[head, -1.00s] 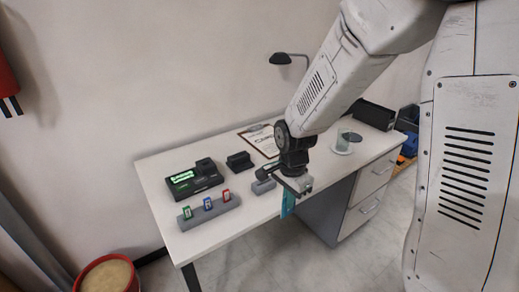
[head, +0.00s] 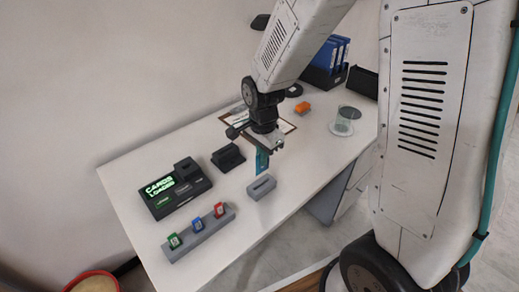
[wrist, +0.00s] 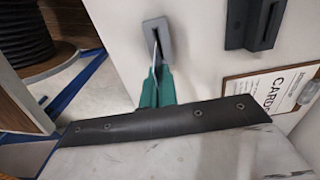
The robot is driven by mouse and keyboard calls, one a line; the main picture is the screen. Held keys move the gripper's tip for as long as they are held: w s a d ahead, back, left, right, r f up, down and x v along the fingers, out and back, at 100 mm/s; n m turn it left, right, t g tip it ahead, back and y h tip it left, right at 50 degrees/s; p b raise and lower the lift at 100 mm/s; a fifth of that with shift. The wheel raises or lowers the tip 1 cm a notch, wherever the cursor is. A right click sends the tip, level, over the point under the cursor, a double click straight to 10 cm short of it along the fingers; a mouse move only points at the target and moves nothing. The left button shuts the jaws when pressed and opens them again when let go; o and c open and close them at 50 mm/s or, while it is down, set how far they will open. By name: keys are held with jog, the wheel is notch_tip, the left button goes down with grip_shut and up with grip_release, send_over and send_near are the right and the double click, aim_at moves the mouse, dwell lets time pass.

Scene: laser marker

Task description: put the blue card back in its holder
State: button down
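A small grey slotted holder (head: 261,187) stands on the desk just below and in front of the card in the head view.
A grey rack (head: 215,227) holds small green, blue and red pieces at the front left. Behind it is a black device (head: 175,190) with a lit "CARDS LOADED" display.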

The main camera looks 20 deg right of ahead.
aim_at(262, 171)
jog(key=shift+a+f, duration=0.1)
jog(key=shift+f, duration=2.8)
jog(key=shift+f, duration=0.95)
jog(key=c, duration=1.6)
grip_release()
jog(key=shift+a+r, duration=0.1)
jog(key=shift+r, duration=6.85)
